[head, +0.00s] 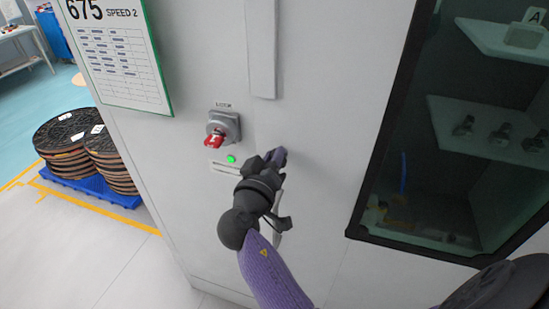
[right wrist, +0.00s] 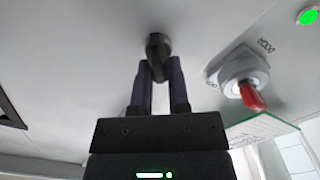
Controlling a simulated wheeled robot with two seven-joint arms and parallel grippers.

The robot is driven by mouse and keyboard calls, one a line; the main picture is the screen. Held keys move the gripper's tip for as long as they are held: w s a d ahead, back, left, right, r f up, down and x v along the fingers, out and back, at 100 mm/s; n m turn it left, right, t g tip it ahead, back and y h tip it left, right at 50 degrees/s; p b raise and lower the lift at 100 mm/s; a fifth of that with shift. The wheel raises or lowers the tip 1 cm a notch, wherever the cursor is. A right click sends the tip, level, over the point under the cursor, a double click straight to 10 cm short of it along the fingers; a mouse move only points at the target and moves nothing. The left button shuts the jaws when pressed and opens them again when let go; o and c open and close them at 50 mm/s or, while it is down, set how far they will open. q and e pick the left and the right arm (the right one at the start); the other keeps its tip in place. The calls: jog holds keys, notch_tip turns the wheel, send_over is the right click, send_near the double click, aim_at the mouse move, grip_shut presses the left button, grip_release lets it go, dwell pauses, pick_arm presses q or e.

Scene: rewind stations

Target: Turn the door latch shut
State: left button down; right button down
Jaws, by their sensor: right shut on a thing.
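The door latch (right wrist: 158,44) is a small dark lever on a round base on the pale cabinet face, seen in the right wrist view. My right gripper (head: 277,157) is at the cabinet front in the head view. Its two purple fingers are shut on the latch lever, one on each side, in the right wrist view. The lever points toward my gripper's palm in that view. In the head view my gripper hides the latch, so its turn angle is hard to tell there. My left gripper is not in view.
A red-handled rotary switch (head: 214,134) on a grey base sits left of my right gripper, with a lit green lamp (head: 231,159) below it. A dark window (head: 385,165) is on the right. A sign (head: 118,55) hangs upper left. Reels (head: 70,140) stand on a blue pallet.

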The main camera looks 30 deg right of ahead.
jog(key=n, duration=0.4)
jog(key=shift+w+a+f+n, duration=0.1)
jog(key=shift+n, duration=0.2)
jog(key=n, duration=0.1)
jog(key=n+p, duration=0.1)
jog(key=n, duration=0.1)
jog(key=n+p, duration=0.1)
jog(key=n, duration=0.1)
jog(key=shift+w+f, duration=0.1)
jog(key=shift+f, duration=0.15)
jog(key=shift+n, duration=0.4)
jog(key=c, duration=0.7)
grip_release()
jog(key=shift+c, duration=0.2)
jog(key=shift+o, duration=0.7)
jog(key=shift+f, duration=0.1)
